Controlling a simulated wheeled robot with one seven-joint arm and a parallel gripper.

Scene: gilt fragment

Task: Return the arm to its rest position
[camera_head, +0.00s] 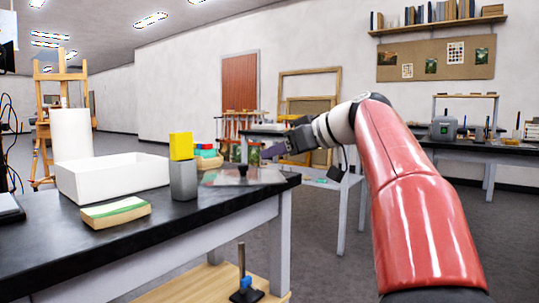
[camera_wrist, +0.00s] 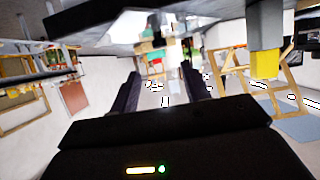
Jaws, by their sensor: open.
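My red and white arm extends from the lower right in the head view. My gripper (camera_head: 272,151) is at the arm's far end, just beyond the right end of the black-topped table (camera_head: 235,208), pointing left. In the wrist view my gripper (camera_wrist: 163,85) shows its two dark fingers well apart, with nothing held between them. The wrist view is tilted, with the room appearing upside down.
A yellow block (camera_head: 181,146) sits on a grey block (camera_head: 183,180) near the gripper's left. A white tray (camera_head: 110,180), a green-topped sponge-like block (camera_head: 115,212) and a white cylinder (camera_head: 71,135) are further left. A side bench (camera_head: 470,147) stands at right.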

